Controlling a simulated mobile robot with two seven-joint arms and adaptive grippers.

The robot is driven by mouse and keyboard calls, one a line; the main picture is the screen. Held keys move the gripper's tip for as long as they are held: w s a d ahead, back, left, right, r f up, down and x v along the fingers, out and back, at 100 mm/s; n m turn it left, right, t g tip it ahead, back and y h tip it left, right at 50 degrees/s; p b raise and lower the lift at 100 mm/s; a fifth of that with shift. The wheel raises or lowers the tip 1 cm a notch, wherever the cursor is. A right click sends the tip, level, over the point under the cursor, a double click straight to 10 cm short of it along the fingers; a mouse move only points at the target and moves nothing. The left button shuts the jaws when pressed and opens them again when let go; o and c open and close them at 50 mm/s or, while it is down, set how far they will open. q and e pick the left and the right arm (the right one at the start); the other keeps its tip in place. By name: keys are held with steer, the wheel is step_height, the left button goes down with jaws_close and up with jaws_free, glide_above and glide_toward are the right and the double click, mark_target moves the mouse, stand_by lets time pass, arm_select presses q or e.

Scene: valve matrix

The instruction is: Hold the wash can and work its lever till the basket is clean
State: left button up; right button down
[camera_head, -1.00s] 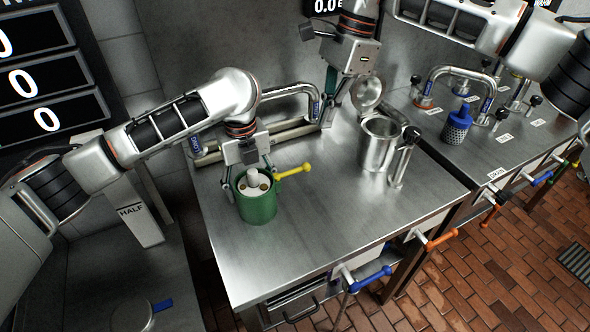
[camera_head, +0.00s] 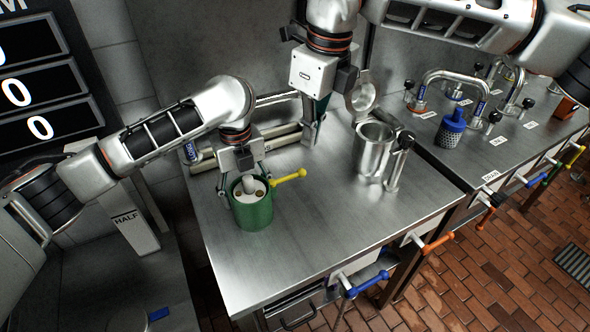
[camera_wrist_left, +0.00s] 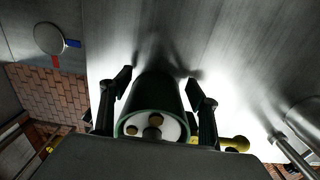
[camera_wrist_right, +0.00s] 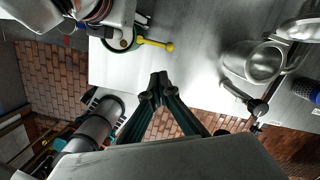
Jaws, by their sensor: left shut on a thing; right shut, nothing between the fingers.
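The wash can (camera_head: 252,212) is a green cylinder with a whitish top and a yellow lever (camera_head: 288,178) sticking out to the right. It stands upright on the steel table. My left gripper (camera_head: 245,190) is shut around the can; the left wrist view also shows the can (camera_wrist_left: 155,95) between its fingers. My right gripper (camera_head: 314,138) is shut and empty, behind and right of the lever, apart from it. The right wrist view shows its closed tips (camera_wrist_right: 158,84) and the lever (camera_wrist_right: 155,43). A blue-topped perforated basket (camera_head: 449,136) stands on the right counter.
A steel pot (camera_head: 372,150) with a raised lid (camera_head: 363,95) and a black-knobbed post (camera_head: 399,160) stands right of the can. Pipe handles and posts crowd the right counter. Coloured handles line the table's front edge. The table's front middle (camera_head: 310,230) is clear.

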steer(key=s+m, duration=0.2)
steer(key=m, duration=0.1)
steer(key=s+m+t, duration=0.1)
steer(key=m, duration=0.1)
steer(key=shift+a+r, duration=0.3)
steer(key=shift+w+f, duration=0.1)
glide_above(287, 178)
steer(key=s+d, duration=0.3)
steer(key=s, duration=0.1)
steer(key=s+d+x, duration=0.1)
steer(key=s+x, duration=0.1)
steer(key=x, duration=0.7)
steer(key=shift+w+a+f, duration=0.2)
steer(key=shift+w+f, duration=0.3)
steer(key=shift+w, duration=0.1)
steer(key=shift+w+a+f, duration=0.2)
steer(key=shift+w+f, duration=0.35)
steer(key=shift+w, duration=0.05)
steer(key=shift+w+a+f, duration=0.25)
steer(key=shift+w+f, duration=0.25)
steer(key=shift+w, duration=0.1)
